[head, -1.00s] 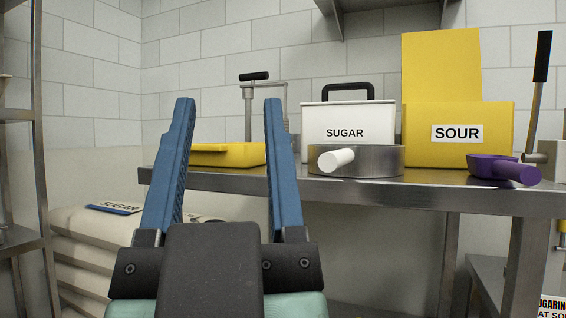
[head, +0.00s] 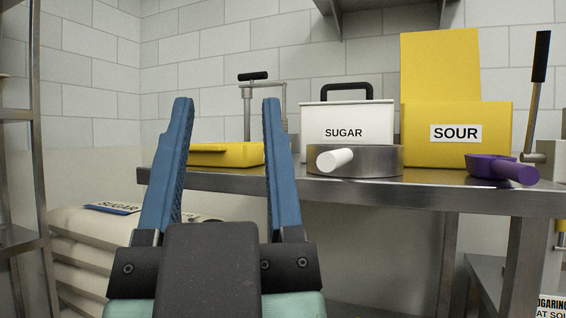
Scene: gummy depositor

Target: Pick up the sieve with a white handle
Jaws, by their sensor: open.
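The sieve (head: 372,161) is a round metal ring with a white handle (head: 336,160) that points toward me. It sits near the front edge of the steel table (head: 420,196), in front of the white sugar box. My gripper (head: 227,102) is open and empty, with its two blue fingers pointing up. In the picture it is to the left of the sieve and apart from it, with the table behind the fingers.
A white SUGAR box (head: 347,122), a yellow SOUR box (head: 456,138) with its lid up, a purple scoop (head: 502,168) and a yellow tray (head: 226,154) stand on the table. Sacks (head: 85,245) are stacked at left, beside a metal rack (head: 38,150).

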